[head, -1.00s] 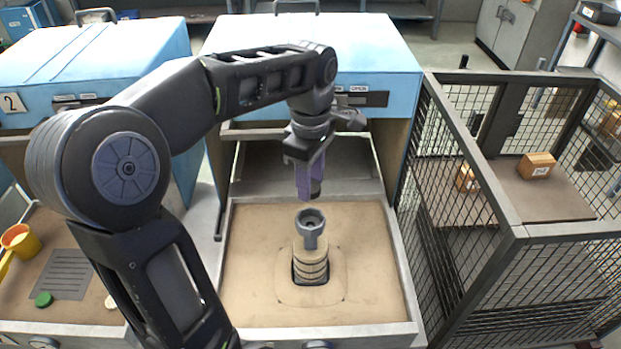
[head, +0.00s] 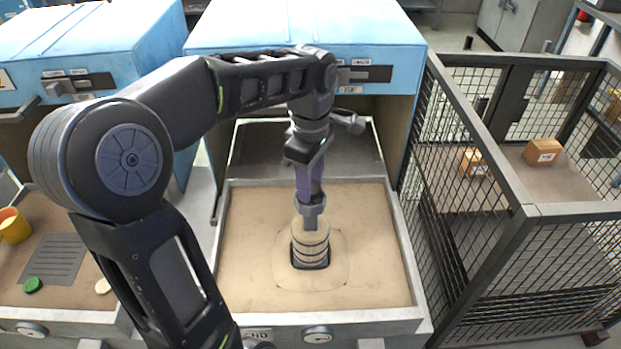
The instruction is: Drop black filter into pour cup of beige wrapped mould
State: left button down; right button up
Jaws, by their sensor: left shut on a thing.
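The beige wrapped mould (head: 310,248) stands upright in the sand of the middle drawer, with dark bands around it. Its grey pour cup (head: 311,211) is on top. My left gripper (head: 311,198) points straight down, with its purple fingers at the mouth of the cup, and hides most of the opening. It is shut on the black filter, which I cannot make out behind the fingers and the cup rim. Whether the filter touches the inside of the cup cannot be told. My right gripper is not in view.
The sand tray (head: 378,290) is clear around the mould. At left, a green disc (head: 32,285) and a cream disc (head: 102,286) lie beside a grey grille (head: 55,262) and a yellow-orange cup (head: 13,226). A mesh cage (head: 500,240) stands close on the right.

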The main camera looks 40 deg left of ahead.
pick_arm(q)
jog(key=shift+f, duration=0.2)
dwell(0.6)
jog(key=c, duration=0.8)
grip_release()
jog(key=shift+r, duration=0.6)
notch_tip(320, 180, up, 4)
jog(key=shift+r+p, duration=0.75)
jog(key=shift+r, duration=0.15)
jog(key=shift+r+p, duration=0.45)
jog(key=shift+r, duration=0.05)
